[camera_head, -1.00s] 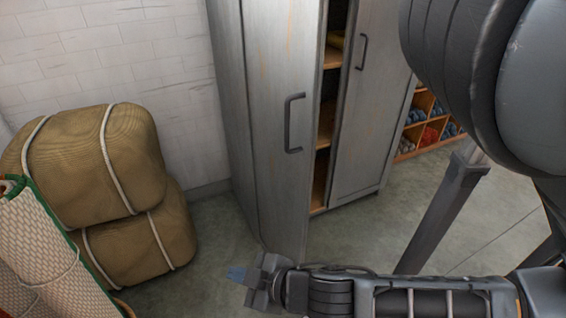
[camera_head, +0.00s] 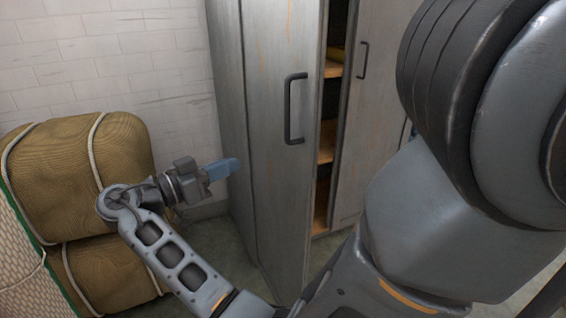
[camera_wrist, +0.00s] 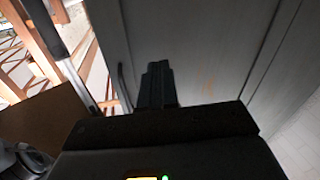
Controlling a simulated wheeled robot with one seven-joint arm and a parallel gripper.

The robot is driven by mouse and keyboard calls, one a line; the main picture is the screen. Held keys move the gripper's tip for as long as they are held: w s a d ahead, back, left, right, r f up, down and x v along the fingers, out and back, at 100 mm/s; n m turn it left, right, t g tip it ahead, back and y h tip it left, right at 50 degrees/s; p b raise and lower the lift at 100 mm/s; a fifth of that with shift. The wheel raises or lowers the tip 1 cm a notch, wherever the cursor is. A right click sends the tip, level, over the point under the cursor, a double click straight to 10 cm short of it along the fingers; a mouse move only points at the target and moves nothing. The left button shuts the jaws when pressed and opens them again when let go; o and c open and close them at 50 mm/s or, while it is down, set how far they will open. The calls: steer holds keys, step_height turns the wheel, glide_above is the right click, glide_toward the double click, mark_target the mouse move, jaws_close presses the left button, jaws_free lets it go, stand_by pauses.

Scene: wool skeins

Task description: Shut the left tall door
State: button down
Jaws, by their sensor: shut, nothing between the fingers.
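The left tall door (camera_head: 283,200) of the grey metal cabinet stands partly open, swung out towards me. Its dark bar handle (camera_head: 293,108) is on its right part. Through the gap on its right I see wooden shelves (camera_head: 327,142). My gripper (camera_head: 232,167) is shut and empty, with blue fingertips, just left of the door and in front of the cabinet's side in the head view. In the wrist view the dark fingers (camera_wrist: 156,80) point at a grey panel (camera_wrist: 205,45); contact cannot be told.
The right tall door (camera_head: 357,120), with its own handle, is beside the gap. Stacked tan bales (camera_head: 85,165) tied with rope and a woven roll (camera_head: 22,265) with a green edge stand at the left. A white brick wall is behind. My arm covers the lower right.

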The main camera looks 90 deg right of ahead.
steer(key=a+r+m+g+y, duration=0.1)
steer(key=m+g+y, duration=0.1)
steer(key=m+y, duration=0.1)
steer(key=p, duration=0.4)
glide_toward(295, 147)
steer(key=shift+m, duration=0.4)
steer(key=x, duration=0.7)
steer(key=shift+a+p, duration=0.15)
steer(key=shift+p, duration=0.2)
